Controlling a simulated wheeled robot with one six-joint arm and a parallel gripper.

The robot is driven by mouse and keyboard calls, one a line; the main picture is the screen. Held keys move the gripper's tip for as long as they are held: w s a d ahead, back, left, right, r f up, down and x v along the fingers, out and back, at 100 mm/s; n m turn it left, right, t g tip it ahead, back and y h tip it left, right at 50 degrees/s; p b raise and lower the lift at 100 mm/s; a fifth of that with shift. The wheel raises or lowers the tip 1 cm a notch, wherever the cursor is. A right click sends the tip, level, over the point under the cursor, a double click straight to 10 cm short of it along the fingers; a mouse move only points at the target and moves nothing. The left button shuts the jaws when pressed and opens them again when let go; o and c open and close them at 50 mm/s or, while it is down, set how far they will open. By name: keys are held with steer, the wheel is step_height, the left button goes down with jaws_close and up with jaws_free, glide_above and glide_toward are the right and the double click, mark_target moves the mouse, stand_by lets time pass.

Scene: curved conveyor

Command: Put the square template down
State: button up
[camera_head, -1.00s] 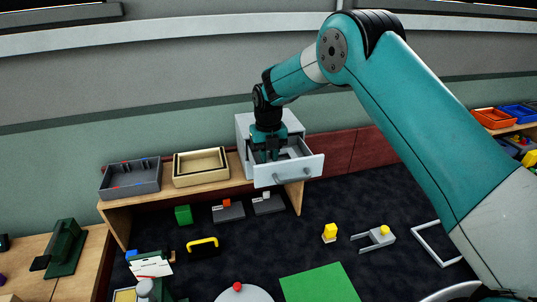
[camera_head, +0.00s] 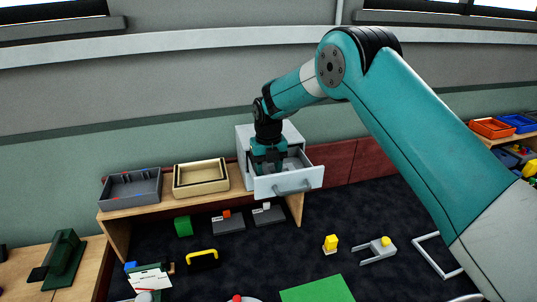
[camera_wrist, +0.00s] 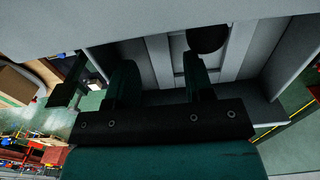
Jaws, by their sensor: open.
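My gripper (camera_head: 268,168) is open over the pulled-out drawer (camera_head: 290,184) of a small light-grey cabinet (camera_head: 293,134). In the wrist view, the two dark fingers (camera_wrist: 160,75) stand apart with nothing seen between them. Beyond them is the grey drawer inside, with pale straight bars (camera_wrist: 190,55) and a dark round shape. I cannot tell whether these bars are the square template. No square template can be made out with certainty; the drawer's inside is partly hidden by my gripper in the head view.
A grey tray (camera_head: 130,200) and a beige tray (camera_head: 200,191) stand left of the cabinet on a wooden shelf. A pale open frame (camera_head: 428,237), a yellow block (camera_head: 331,242) and a green sheet (camera_head: 318,291) lie on the dark surface below.

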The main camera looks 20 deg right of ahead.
step_height(320, 180, up, 10)
steer(key=r+b, duration=0.1)
steer(key=b, duration=0.3)
steer(key=s+a+r+m, duration=0.1)
steer(key=s+r+m, duration=0.3)
steer(key=s+m, duration=0.2)
steer(key=s+a+m+y, duration=0.2)
steer(key=s+m+y, duration=0.2)
steer(key=s+m, duration=1.9)
steer(key=s, duration=1)
steer(key=shift+r, duration=0.1)
